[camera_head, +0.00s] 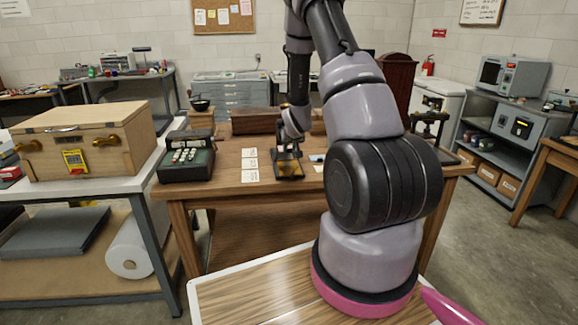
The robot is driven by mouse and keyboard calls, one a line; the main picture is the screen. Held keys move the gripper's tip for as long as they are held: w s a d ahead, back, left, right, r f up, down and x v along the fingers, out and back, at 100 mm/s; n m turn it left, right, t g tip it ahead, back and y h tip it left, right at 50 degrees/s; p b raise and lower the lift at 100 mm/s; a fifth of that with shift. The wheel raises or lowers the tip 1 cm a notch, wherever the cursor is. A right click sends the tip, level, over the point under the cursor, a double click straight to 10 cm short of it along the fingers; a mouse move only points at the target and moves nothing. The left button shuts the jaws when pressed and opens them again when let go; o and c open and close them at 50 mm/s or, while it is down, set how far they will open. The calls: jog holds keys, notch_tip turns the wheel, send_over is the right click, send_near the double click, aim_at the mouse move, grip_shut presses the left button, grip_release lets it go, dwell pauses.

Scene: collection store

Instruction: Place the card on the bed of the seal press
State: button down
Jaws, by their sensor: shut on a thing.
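My gripper (289,149) points down over the middle of the wooden table. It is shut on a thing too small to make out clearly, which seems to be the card. A dark stand or tray with a yellowish top (288,170) is right below the fingers; I cannot tell whether they touch. A dark metal press with a crossbar (430,124), seemingly the seal press, stands at the table's right end, beyond my arm. My arm hides part of it, and its bed is not clear. Three white cards (250,165) lie in a column left of the gripper.
The wooden table (222,182) also carries a dark green keyed machine (186,160) at its left end and a long dark wooden box (255,121) at the back. Small pale pieces (317,158) lie right of the gripper. A wooden chest (85,140) stands on the left bench.

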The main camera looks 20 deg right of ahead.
send_near(289, 166)
jog(key=shift+x, duration=2.65)
jog(key=shift+f, duration=0.2)
jog(key=c, duration=0.7)
grip_release()
jog(key=shift+o, duration=0.2)
jog(key=shift+r, duration=0.1)
